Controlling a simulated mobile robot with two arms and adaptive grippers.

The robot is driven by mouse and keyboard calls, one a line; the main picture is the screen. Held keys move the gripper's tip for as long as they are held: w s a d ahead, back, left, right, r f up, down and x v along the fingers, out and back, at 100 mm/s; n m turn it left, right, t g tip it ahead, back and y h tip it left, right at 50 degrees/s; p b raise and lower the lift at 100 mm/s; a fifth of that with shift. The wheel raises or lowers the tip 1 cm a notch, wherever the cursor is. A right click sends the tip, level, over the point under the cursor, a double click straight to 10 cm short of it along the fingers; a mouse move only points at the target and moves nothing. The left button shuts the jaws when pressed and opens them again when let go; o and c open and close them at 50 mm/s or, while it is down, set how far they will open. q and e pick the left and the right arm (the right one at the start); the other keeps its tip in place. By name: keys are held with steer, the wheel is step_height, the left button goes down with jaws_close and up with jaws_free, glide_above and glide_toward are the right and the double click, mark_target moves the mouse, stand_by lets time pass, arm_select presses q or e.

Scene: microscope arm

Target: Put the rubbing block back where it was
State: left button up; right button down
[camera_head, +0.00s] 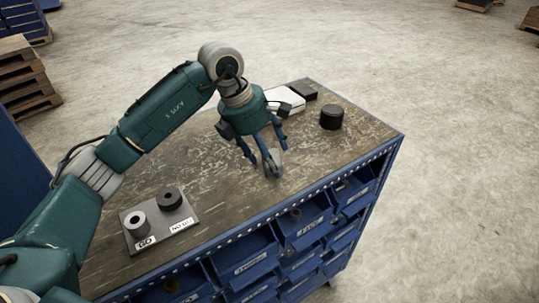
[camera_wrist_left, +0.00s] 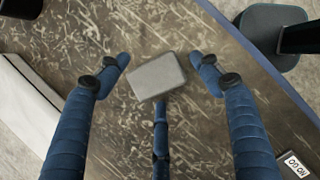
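A small grey block (camera_wrist_left: 157,78), which I take to be the rubbing block, shows between the spread fingers in the left wrist view. In the head view a grey piece (camera_head: 275,162) shows at the fingertips, partly hidden by a finger. My left gripper (camera_head: 264,150) points down over the middle of the worn tabletop (camera_head: 205,165). In the wrist view the gripper (camera_wrist_left: 160,75) has its two side fingers well apart, with gaps to the block. The middle finger's tip is close to the block's lower edge; I cannot tell if they touch. My right gripper is not in view.
A GO/NO GO plate (camera_head: 142,244) with a grey ring (camera_head: 137,222) and a black cylinder (camera_head: 170,198) stands at left. A white item (camera_head: 287,99), a black box (camera_head: 303,91) and a black cylinder (camera_head: 331,116) are at the back right. Blue drawers (camera_head: 250,265) line the front.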

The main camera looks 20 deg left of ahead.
arm_select(q)
steer(key=shift+r, duration=0.1)
steer(key=shift+r, duration=0.25)
steer(key=b+v, duration=0.2)
steer(key=v, duration=0.9)
steer(key=shift+r+b, duration=0.25)
steer(key=shift+b, duration=0.1)
steer(key=shift+s+a, duration=0.1)
